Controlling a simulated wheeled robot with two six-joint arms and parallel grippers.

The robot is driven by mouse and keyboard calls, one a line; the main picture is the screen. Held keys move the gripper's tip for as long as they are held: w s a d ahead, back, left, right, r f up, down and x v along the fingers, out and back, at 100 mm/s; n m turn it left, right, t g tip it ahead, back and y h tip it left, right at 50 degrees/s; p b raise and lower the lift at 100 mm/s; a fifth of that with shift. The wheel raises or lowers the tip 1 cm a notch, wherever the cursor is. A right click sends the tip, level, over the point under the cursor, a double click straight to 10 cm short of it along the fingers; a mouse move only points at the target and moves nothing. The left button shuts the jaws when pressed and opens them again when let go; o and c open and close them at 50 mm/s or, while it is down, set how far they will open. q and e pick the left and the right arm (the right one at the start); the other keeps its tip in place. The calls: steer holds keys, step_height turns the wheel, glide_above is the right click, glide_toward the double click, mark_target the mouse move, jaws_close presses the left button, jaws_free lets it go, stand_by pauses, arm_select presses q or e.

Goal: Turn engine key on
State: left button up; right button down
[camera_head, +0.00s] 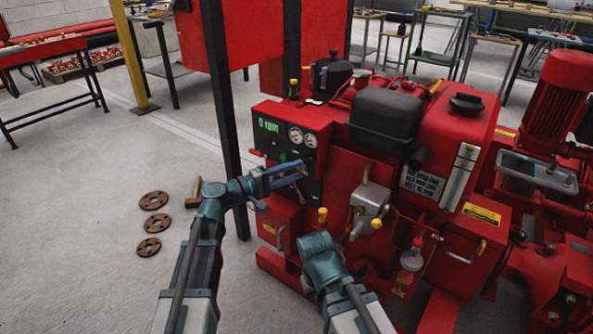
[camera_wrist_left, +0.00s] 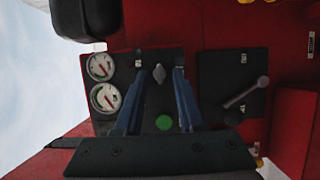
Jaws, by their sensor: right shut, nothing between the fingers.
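The engine's control panel (camera_head: 290,135) has two round gauges and a green readout in the head view. In the left wrist view, the panel (camera_wrist_left: 145,60) shows a small grey key (camera_wrist_left: 158,73) above a green button (camera_wrist_left: 164,122). My left gripper (camera_head: 302,170) is open at the panel. Its two blue fingers (camera_wrist_left: 159,85) lie on either side of the key, with a gap on both sides. The key is hard to make out in the head view. My right gripper (camera_head: 318,243) is low in front of the engine; its fingers are hidden.
A lever (camera_wrist_left: 246,92) on a dark plate sits right of the key in the left wrist view. A grey box with a handle (camera_head: 370,200) projects from the engine near my right arm. Rusty flanges (camera_head: 153,201) lie on open floor at left. A black post (camera_head: 225,120) stands behind my left arm.

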arm_select(q)
steer(key=shift+w+d, duration=0.3)
steer(key=shift+d, duration=0.2)
jaws_close()
